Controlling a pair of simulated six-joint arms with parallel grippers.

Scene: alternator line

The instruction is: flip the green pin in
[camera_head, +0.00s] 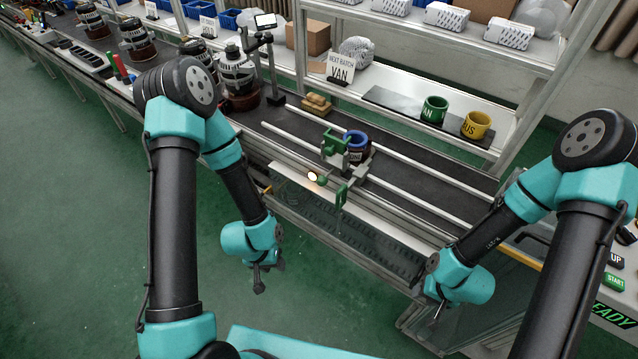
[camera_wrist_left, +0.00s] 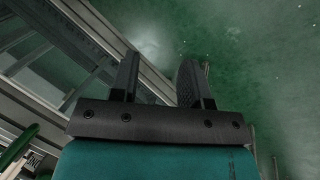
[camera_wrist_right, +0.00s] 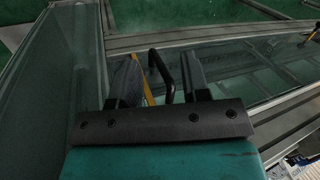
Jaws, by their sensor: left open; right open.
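A small green piece (camera_head: 322,181) sits by a lit round lamp (camera_head: 312,177) at the front rail of the conveyor. A green upright plate (camera_head: 341,195) stands just right of it, and a green bracket (camera_head: 334,143) stands behind, beside a blue ring-shaped part (camera_head: 356,140). I cannot tell for certain which green piece is the pin. My left gripper (camera_head: 259,284) hangs open and empty in front of the line, left of and apart from these pieces; its fingers show in the left wrist view (camera_wrist_left: 160,82). My right gripper (camera_head: 438,312) is open at the right, also apart; it shows in the right wrist view (camera_wrist_right: 161,80).
The conveyor (camera_head: 420,190) carries rails along its length. A green cup (camera_head: 434,109) and a yellow cup (camera_head: 476,125) stand on the shelf behind. A glass-sided frame (camera_head: 470,320) lies near my right gripper. Alternators (camera_head: 237,75) stand at the left. Green floor is free in front.

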